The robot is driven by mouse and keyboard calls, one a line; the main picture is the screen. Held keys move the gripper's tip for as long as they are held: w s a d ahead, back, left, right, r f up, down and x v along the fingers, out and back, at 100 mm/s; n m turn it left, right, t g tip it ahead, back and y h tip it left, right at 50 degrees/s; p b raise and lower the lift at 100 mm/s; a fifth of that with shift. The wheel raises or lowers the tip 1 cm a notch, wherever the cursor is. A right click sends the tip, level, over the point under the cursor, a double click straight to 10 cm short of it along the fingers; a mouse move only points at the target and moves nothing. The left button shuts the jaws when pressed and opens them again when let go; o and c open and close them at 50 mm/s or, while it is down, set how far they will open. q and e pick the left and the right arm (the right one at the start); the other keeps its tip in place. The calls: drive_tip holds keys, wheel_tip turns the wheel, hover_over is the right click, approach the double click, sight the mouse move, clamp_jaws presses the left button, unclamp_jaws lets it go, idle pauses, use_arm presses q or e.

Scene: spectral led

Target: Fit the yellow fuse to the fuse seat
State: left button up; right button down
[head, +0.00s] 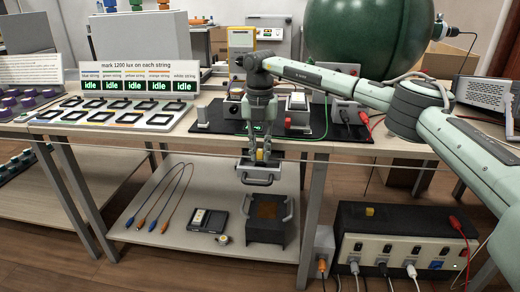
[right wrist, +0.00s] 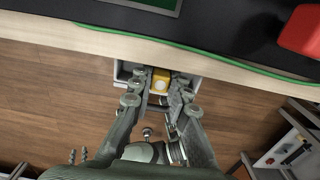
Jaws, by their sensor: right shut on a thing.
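My right gripper (head: 261,152) reaches down in front of the table's front edge and is shut on a small yellow block, which looks like the yellow fuse (head: 260,155). In the right wrist view the yellow fuse (right wrist: 159,84) sits between the fingertips of the right gripper (right wrist: 160,93), with a pale round spot on its face. A grey box-like holder (head: 258,174) with a handle is directly below and around the fingertips; it may be the fuse seat. I cannot tell whether the fuse touches it. My left gripper is not in view.
A black box with handles (head: 268,229) stands on the lower shelf (head: 160,236), beside a black case (head: 208,221) and coloured leads. A dark power box (head: 405,240) with plugs and a yellow part on top stands at right. The tabletop edge (right wrist: 95,37) is close to the fingers.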

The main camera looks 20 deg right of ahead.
drive_tip(key=shift+f, duration=0.1)
drive_tip(key=shift+f+b, duration=0.45)
drive_tip(key=shift+f, duration=0.55)
drive_tip(key=c, duration=1.4)
unclamp_jaws()
drive_tip(key=shift+f, duration=0.1)
wheel_tip(320, 180, up, 12)
drive_tip(key=shift+r, duration=0.1)
